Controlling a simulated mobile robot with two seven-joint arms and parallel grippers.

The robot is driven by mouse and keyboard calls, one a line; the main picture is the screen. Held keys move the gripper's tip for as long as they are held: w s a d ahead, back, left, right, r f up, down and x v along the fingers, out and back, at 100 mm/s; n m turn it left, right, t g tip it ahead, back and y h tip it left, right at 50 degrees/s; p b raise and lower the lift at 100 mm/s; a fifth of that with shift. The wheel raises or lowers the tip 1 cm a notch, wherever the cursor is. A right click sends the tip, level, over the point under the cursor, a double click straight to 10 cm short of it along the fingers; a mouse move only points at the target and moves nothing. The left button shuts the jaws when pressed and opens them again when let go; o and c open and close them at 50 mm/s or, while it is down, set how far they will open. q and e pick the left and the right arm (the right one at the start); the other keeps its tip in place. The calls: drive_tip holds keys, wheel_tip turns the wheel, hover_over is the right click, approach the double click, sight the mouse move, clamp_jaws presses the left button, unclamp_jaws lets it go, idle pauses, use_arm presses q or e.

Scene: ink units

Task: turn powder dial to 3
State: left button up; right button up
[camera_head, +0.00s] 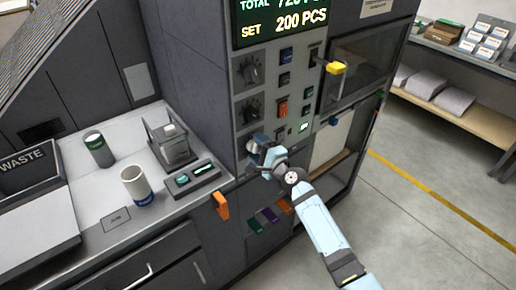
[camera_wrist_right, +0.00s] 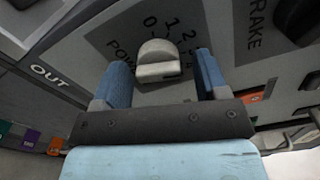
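The powder dial (camera_wrist_right: 158,58) is a pale grey knob on the grey panel, with "POW" and the numbers 0, 1, 2, 3 printed around it. The right wrist view shows it between the two blue fingers of my right gripper (camera_head: 261,149), with a gap on each side. The gripper is open and faces the panel. In the head view the gripper largely hides this dial, the lowest of the column of knobs. I cannot tell which number the knob points to. My left gripper is not in view.
Two black knobs, upper (camera_head: 247,71) and middle (camera_head: 250,111), sit above.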

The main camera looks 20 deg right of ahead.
drive_tip(key=shift+s, duration=0.1)
drive_tip(key=b+v, duration=0.1)
drive_tip(key=v, duration=1.2)
drive_tip(key=shift+s+d, duration=0.15)
drive_tip(key=shift+s, duration=0.2)
